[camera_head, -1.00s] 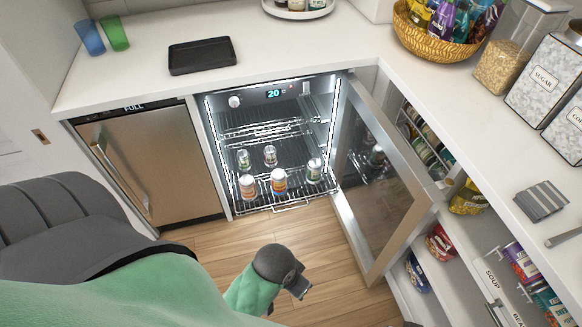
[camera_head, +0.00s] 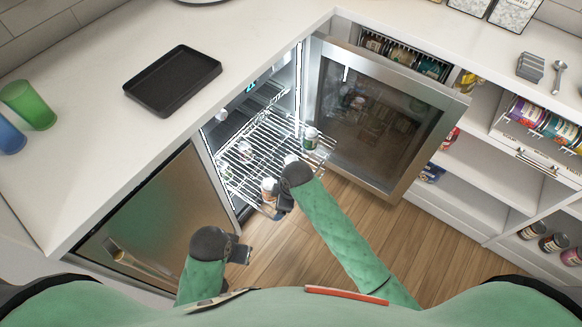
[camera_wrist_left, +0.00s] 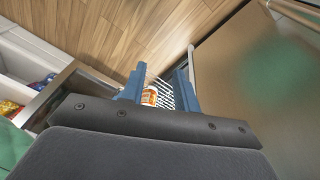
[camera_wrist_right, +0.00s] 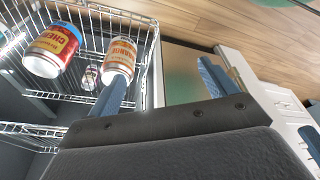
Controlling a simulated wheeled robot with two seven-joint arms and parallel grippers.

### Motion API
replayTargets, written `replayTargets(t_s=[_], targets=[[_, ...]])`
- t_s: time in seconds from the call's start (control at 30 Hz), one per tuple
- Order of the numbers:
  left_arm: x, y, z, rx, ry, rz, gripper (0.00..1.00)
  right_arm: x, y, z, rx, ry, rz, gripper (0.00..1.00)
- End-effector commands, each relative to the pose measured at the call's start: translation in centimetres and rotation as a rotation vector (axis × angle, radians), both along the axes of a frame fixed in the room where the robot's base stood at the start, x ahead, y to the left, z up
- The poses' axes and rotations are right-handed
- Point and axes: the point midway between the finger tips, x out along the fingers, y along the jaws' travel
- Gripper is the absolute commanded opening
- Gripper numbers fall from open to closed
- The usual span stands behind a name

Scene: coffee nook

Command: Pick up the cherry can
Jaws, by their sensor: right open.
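The cherry can (camera_wrist_right: 52,50), with a red, blue and yellow label, stands on the fridge's wire shelf in the right wrist view. In the head view only its top (camera_head: 290,159) shows behind my right gripper. My right gripper (camera_head: 284,204) is open and empty at the shelf's front edge. In the right wrist view the cherry can is left of its fingers (camera_wrist_right: 160,85), not between them. An orange can (camera_wrist_right: 121,55) is nearer, just beyond the left finger. My left gripper (camera_head: 240,254) is open and empty, lower left, in front of the steel appliance.
The glass fridge door (camera_head: 370,110) stands open on the right. A green can (camera_head: 311,137) and smaller cans share the wire shelf (camera_head: 265,145). The steel appliance (camera_head: 150,220) is left of the fridge. A black tray (camera_head: 172,80) lies on the counter above.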

Motion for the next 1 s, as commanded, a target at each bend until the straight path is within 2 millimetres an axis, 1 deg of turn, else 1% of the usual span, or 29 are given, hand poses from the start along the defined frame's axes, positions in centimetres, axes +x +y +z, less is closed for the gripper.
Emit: replayTargets(t_s=[0.03, 0.17, 0.3, 0.43, 0.5, 0.6, 0.7, 0.8, 0.9, 1.0], targets=[[0.0, 0.0, 0.0, 0.001, 0.002, 0.001, 0.31, 1.6, 0.3, -0.3, -0.019, -0.014, 0.067, 0.85], [0.1, 0.2, -0.3, 0.007, 0.008, 0.003, 0.31, 4.9, 1.0, -1.3, -0.059, -0.039, 0.247, 0.85], [0.1, 0.4, -0.7, 0.012, 0.015, 0.005, 0.31, 8.6, 0.9, -2.3, -0.111, -0.058, 0.429, 0.85], [0.1, 0.6, -0.9, 0.018, 0.021, 0.007, 0.31, 12.3, 0.0, -2.9, -0.165, -0.070, 0.589, 0.85], [0.1, 0.7, -1.1, 0.020, 0.023, 0.007, 0.31, 14.4, -0.8, -3.1, -0.194, -0.074, 0.666, 0.85], [0.1, 0.8, -1.4, 0.023, 0.027, 0.009, 0.31, 17.0, -2.0, -3.2, -0.229, -0.076, 0.756, 0.85], [0.2, 0.8, -1.5, 0.025, 0.030, 0.009, 0.31, 18.8, -3.1, -3.3, -0.257, -0.074, 0.821, 0.85], [0.2, 0.9, -1.6, 0.026, 0.031, 0.010, 0.31, 20.1, -3.8, -3.3, -0.273, -0.072, 0.862, 0.85], [0.2, 0.9, -1.7, 0.028, 0.031, 0.010, 0.31, 20.7, -4.3, -3.3, -0.282, -0.071, 0.885, 0.85], [0.2, 0.9, -2.0, 0.029, 0.032, 0.011, 0.31, 20.9, -4.4, -3.7, -0.285, -0.069, 0.892, 0.85]])
